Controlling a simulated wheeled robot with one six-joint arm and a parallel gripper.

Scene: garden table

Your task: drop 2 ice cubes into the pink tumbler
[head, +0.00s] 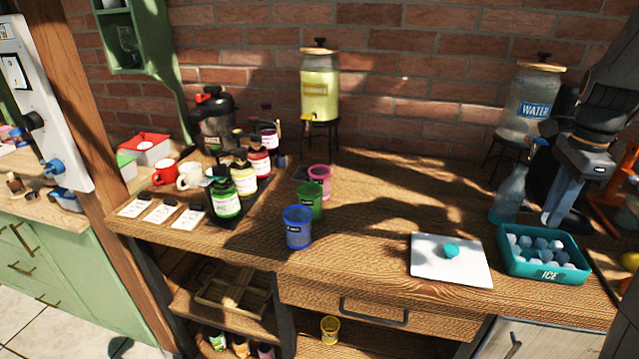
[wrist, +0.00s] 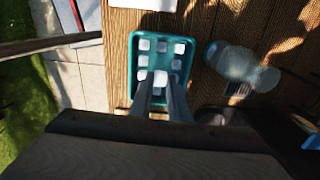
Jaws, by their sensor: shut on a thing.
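The pink tumbler (head: 320,182) stands upright on the table, behind the green and blue tumblers. The teal ice tray (head: 514,265), marked ICE, sits near the front right edge with several pale cubes in it. It also shows in the wrist view (wrist: 133,62). My gripper (head: 552,222) points down at the back of the tray, far to the right of the pink tumbler. In the wrist view its two fingers are shut on an ice cube (wrist: 160,78). I cannot tell whether that cube is clear of the tray floor.
A green tumbler (head: 308,203) and a blue tumbler (head: 298,230) stand in front of the pink one. A white board (head: 430,265) with a teal object lies left of the tray. A clear bottle (head: 508,195) stands close behind the tray. The middle of the table is clear.

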